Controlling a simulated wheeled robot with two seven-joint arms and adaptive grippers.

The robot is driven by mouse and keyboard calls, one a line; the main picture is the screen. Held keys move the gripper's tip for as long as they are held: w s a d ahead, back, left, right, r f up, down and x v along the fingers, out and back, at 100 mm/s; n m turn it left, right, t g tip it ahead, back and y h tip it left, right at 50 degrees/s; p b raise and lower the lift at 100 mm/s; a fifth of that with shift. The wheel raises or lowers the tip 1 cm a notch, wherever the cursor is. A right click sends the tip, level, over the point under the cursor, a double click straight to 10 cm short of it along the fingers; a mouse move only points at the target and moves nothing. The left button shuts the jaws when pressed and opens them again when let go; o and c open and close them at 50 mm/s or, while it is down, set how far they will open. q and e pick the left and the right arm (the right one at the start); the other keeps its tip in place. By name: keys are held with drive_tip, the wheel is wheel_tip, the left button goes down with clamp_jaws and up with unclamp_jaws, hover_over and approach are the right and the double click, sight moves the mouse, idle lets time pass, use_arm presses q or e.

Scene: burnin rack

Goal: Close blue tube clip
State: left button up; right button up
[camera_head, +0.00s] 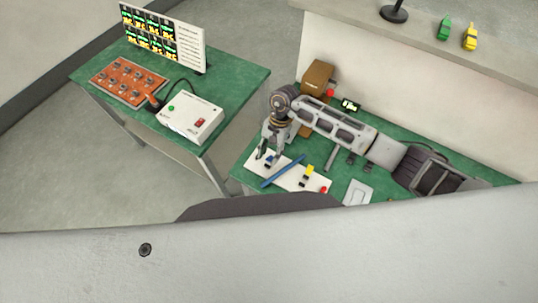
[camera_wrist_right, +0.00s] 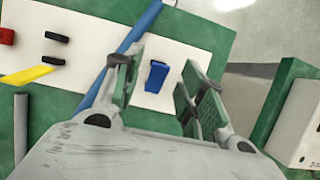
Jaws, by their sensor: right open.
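A small blue clip (camera_wrist_right: 157,75) sits on a white board (camera_wrist_right: 182,50), and I cannot tell exactly how its lever stands. In the right wrist view it shows between the spread green-padded fingers of my right gripper (camera_wrist_right: 167,82), apart from both. In the head view my right gripper (camera_head: 265,148) is over the left end of the white board (camera_head: 293,182) and largely hides the clip. A long blue bar (camera_head: 283,172) lies diagonally across the board and passes beside the clip; it also shows in the right wrist view (camera_wrist_right: 139,30). My left gripper is out of view.
A yellow piece (camera_head: 308,170) and a red piece (camera_head: 323,189) are farther right on the board. A brown box (camera_head: 317,75) stands at the back of the green table. A second green table at left holds a white switch box (camera_head: 192,120) and an orange socket board (camera_head: 128,82).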

drive_tip(key=shift+x, duration=0.9)
clamp_jaws()
